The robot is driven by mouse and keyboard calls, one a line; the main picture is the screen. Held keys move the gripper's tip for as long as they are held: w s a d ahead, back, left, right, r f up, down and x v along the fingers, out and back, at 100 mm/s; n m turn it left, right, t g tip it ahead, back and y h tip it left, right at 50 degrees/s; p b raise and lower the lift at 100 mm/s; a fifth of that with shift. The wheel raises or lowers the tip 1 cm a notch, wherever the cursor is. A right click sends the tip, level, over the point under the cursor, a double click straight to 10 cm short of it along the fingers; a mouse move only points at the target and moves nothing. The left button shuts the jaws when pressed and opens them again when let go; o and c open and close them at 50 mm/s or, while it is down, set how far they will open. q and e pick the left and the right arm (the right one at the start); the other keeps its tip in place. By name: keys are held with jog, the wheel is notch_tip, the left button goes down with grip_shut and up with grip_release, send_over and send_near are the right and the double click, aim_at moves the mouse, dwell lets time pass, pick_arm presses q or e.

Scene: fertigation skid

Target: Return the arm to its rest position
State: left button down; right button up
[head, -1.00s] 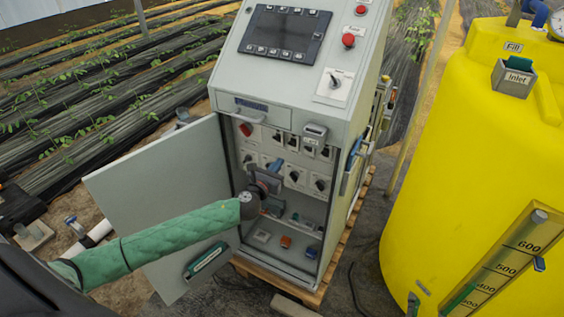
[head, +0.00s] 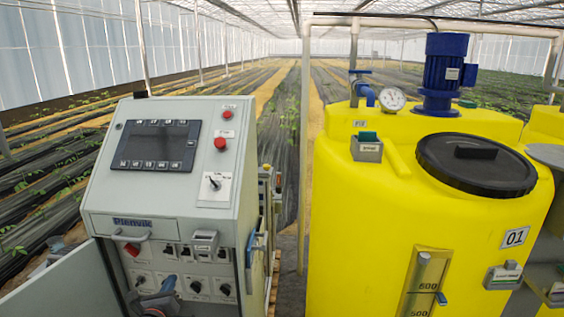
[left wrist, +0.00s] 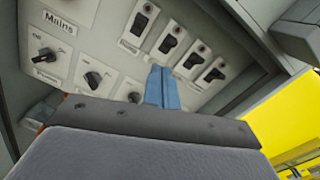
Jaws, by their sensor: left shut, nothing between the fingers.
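My left gripper (head: 168,284) shows at the bottom edge of the head view, in the open front of the grey control cabinet (head: 160,207). Most of my left arm is below the picture. In the left wrist view the two blue fingers (left wrist: 162,86) are together with nothing between them. They point toward the inner switch panel (left wrist: 112,52), which has rotary knobs and black rocker switches. I cannot tell whether the fingertips touch the panel. My right gripper is in neither view.
The cabinet door (head: 60,284) stands open at the left. A yellow tank (head: 370,215) with a black lid (head: 476,164) stands close on the right. A narrow gap lies between cabinet and tank. Crop rows (head: 40,195) fill the background.

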pick_arm(q)
jog(key=w+a+f+n+g+y, duration=0.1)
jog(key=a+f+n+g+y, duration=0.3)
jog(key=a+f+n, duration=0.8)
jog(key=s+d+f+n+g, duration=0.25)
jog(key=s+f+n, duration=0.2)
jog(key=f, duration=0.35)
jog(key=s+d+f+n+g+h, duration=0.15)
jog(key=s+d+f+n, duration=0.3)
jog(key=f, duration=0.45)
jog(key=s+d+f+n+g, duration=0.25)
jog(key=s+f+n, duration=0.2)
jog(key=f, duration=0.35)
jog(key=s+d+f+n+g+h, duration=0.1)
jog(key=s+d+f+g, duration=0.1)
jog(key=s+d+f, duration=0.4)
jog(key=s+d+f+n+g+h, duration=0.1)
jog(key=s+d+f, duration=0.6)
jog(key=s, duration=0.8)
jog(key=s+d+f+n+g+h, duration=0.1)
jog(key=s+d+f+n+g, duration=0.1)
jog(key=s+d+f, duration=0.4)
jog(key=s+g, duration=0.1)
jog(key=s, duration=0.4)
jog(key=shift+s+d+f, duration=0.25)
jog(key=shift+d+f, duration=0.1)
jog(key=shift+d, duration=0.05)
jog(key=shift+s+n+g, duration=0.1)
jog(key=shift+n+g, duration=0.15)
